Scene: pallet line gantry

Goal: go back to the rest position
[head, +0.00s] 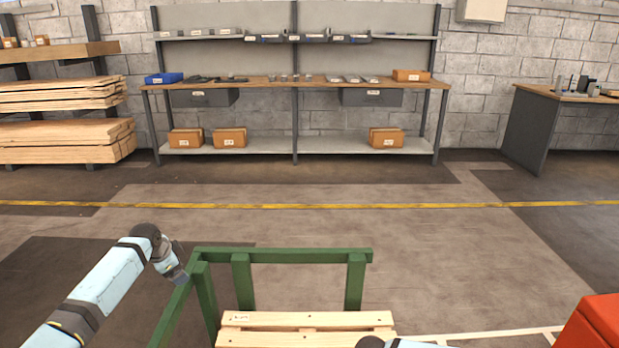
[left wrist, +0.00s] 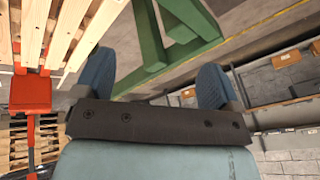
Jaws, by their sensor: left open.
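My left gripper (head: 180,276) is at the left corner of a green frame (head: 283,255) in the head view. In the left wrist view its two blue fingers stand wide apart with nothing between them, so the left gripper (left wrist: 158,85) is open and empty. The green frame also shows beyond the fingers in that view (left wrist: 150,35). Whether the gripper touches the frame cannot be told. A piece of my right arm shows at the bottom edge of the head view; its gripper is out of view.
A wooden pallet (head: 305,321) lies inside the green frame. A red object (head: 595,325) stands at the lower right. A workbench (head: 300,83) with bins and boxes stands at the back wall, stacked planks (head: 60,95) at left.

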